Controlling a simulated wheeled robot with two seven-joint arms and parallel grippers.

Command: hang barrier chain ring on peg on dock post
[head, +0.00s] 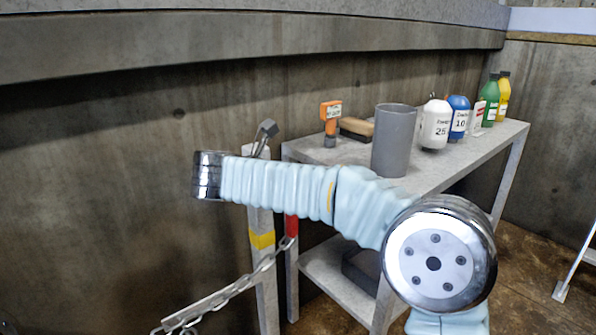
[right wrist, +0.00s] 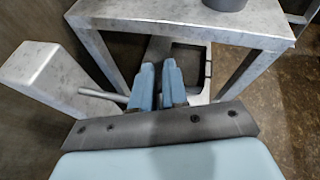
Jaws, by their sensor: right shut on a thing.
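The dock post (head: 266,285) is grey with a yellow band and stands left of the bench in the head view. In the right wrist view the post (right wrist: 42,72) is at the left, and its thin peg (right wrist: 100,94) points right toward my fingers. My right gripper (right wrist: 161,70) has its blue fingers close together, just right of the peg's end. The barrier chain (head: 240,284) rises from the lower left to a red end piece (head: 291,225). The ring itself is hidden; my right arm covers the chain's upper end. My left gripper is out of view.
A grey bench (head: 455,160) holds a grey cylinder (head: 394,140), an orange device (head: 331,122), a brush-like block (head: 356,128) and several bottles at the back. The bench (right wrist: 195,22) is close beyond my fingers in the wrist view. A concrete wall runs behind.

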